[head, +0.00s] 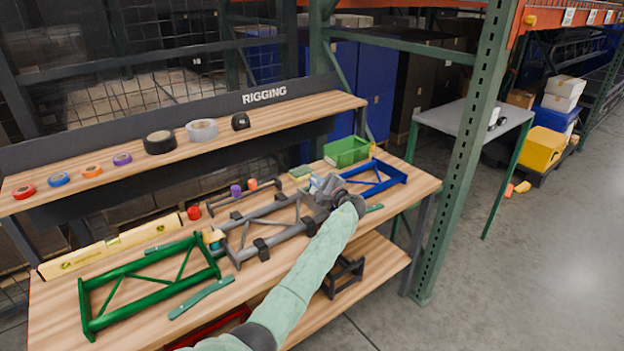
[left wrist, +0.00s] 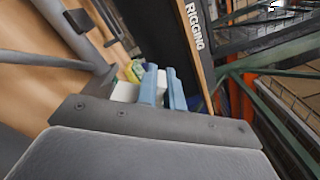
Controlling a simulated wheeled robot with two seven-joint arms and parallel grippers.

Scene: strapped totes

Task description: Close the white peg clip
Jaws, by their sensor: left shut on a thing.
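My left gripper (head: 326,184) reaches over the workbench to the right end of the grey tube frame (head: 282,232), beside the blue frame (head: 376,178). In the left wrist view its two blue fingers (left wrist: 163,88) are close together, shut on a small white piece, which I take to be the white peg clip (left wrist: 126,92). The fingers and wrist hide much of the clip, so its exact shape does not show. In the head view the clip cannot be made out clearly. My right gripper is not in view.
A green bin (head: 346,151) stands behind the gripper. Tape rolls line the shelf (head: 270,117). A green rack post (head: 462,150) rises at the right.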

